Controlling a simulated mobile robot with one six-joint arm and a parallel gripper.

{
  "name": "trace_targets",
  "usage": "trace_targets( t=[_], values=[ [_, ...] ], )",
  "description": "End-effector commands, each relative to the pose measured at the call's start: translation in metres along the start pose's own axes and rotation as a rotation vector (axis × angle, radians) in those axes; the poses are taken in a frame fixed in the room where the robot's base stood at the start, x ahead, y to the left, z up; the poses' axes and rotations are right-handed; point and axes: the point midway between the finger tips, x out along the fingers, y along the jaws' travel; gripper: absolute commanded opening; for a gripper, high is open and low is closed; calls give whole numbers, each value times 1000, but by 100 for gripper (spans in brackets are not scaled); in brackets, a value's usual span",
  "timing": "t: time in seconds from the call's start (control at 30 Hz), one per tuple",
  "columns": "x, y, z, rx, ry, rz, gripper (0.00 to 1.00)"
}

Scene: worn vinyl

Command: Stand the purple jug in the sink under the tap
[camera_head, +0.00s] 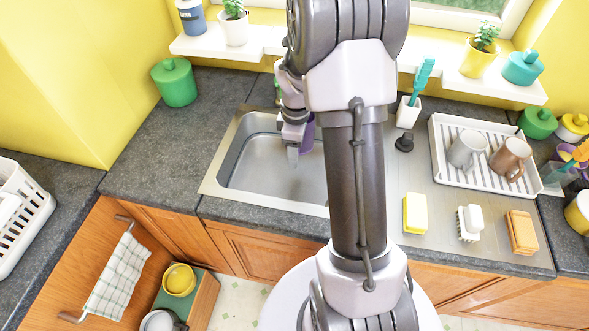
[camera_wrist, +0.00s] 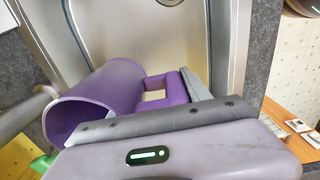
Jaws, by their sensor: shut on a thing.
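The purple jug (camera_wrist: 105,95) fills the left middle of the wrist view, its open mouth toward the lower left and its handle (camera_wrist: 172,88) toward my gripper. My gripper (camera_wrist: 195,100) is shut on the handle. In the head view my gripper (camera_head: 293,152) hangs over the steel sink (camera_head: 250,178), and only a sliver of the jug (camera_head: 308,136) shows behind it. I cannot tell whether the jug touches the sink floor. The tap is not clear in the head view, where my arm covers that area; a grey metal bar (camera_wrist: 22,115) beside the jug's mouth may be it.
A black stopper-like piece (camera_head: 404,142) is by the back. A green canister (camera_head: 175,82) stands back left. The left counter (camera_head: 160,150) is clear.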

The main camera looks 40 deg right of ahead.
Motion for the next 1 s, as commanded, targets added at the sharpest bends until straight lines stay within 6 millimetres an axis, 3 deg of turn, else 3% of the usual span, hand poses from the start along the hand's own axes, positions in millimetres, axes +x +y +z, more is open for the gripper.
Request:
trace_targets(
  t=[0.3,0.47,0.67,1.0],
  values=[
    [68,3,0,-1,0,-1,0],
    [82,3,0,0,0,-1,0],
    [123,3,0,-1,0,0,0],
    [123,3,0,0,0,0,0]
  ],
)
